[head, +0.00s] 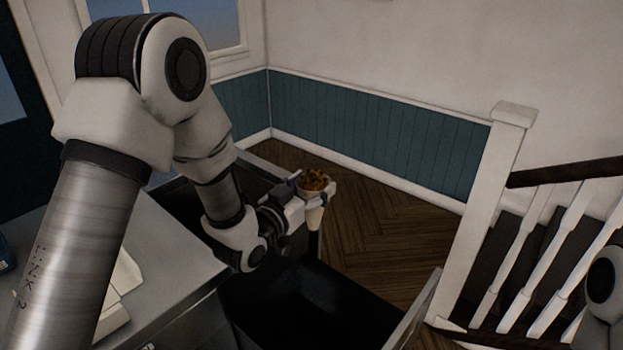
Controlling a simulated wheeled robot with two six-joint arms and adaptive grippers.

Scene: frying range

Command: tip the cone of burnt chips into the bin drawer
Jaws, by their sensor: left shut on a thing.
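My left gripper (312,196) is shut on the cone (314,214) near its upper part. The cone is pale and stands about upright, with its mouth facing up. Brown-orange chips (315,181) fill its mouth. The bin drawer (417,312) is pulled open below and in front of the cone, and its inside is dark. The cone is above the far side of the drawer opening, apart from it. What lies in the drawer is too dark to tell. My right gripper is out of view; only a part of my right arm shows at the right edge.
A grey metal counter (180,262) is on the left, with a pale object (122,288) on it partly behind my arm. A white stair post (490,200) and railing stand right of the drawer. Bare wooden floor (375,235) lies beyond it.

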